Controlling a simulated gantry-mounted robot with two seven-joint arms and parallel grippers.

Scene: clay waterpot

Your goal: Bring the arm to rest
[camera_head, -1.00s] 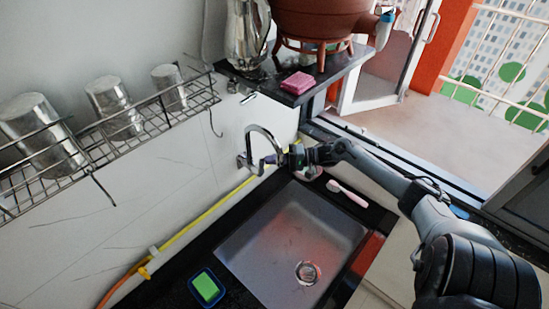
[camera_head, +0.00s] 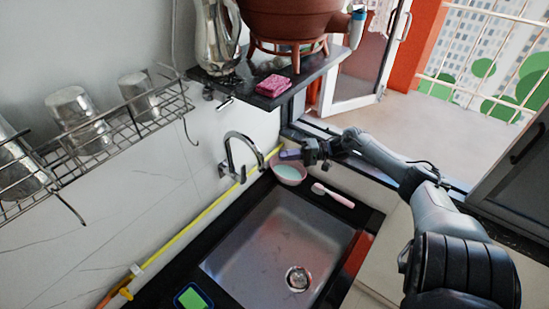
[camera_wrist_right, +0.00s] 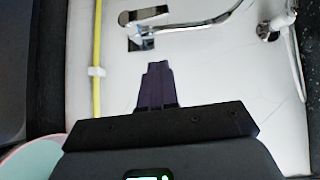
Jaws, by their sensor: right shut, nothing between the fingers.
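My right gripper (camera_head: 290,154) reaches in from the right in the head view, above the counter corner behind the sink. It is shut and empty, and its fingers point left toward the faucet (camera_head: 240,150). In the right wrist view the closed dark fingers (camera_wrist_right: 157,86) show against the white wall, below the faucet's wall fitting (camera_wrist_right: 145,17). A pink bowl (camera_head: 288,174) with a pale inside stands just below the gripper in the head view. Its edge also shows at the lower left of the right wrist view (camera_wrist_right: 30,160). My left gripper is not in view.
The sink (camera_head: 280,245) is empty, with a pink-handled brush (camera_head: 333,195) on the counter behind it. A green sponge (camera_head: 193,299) sits in a blue dish at the front. A yellow hose (camera_head: 205,215) runs along the wall. A shelf above holds a clay pot (camera_head: 290,18) and pink sponge (camera_head: 273,86).

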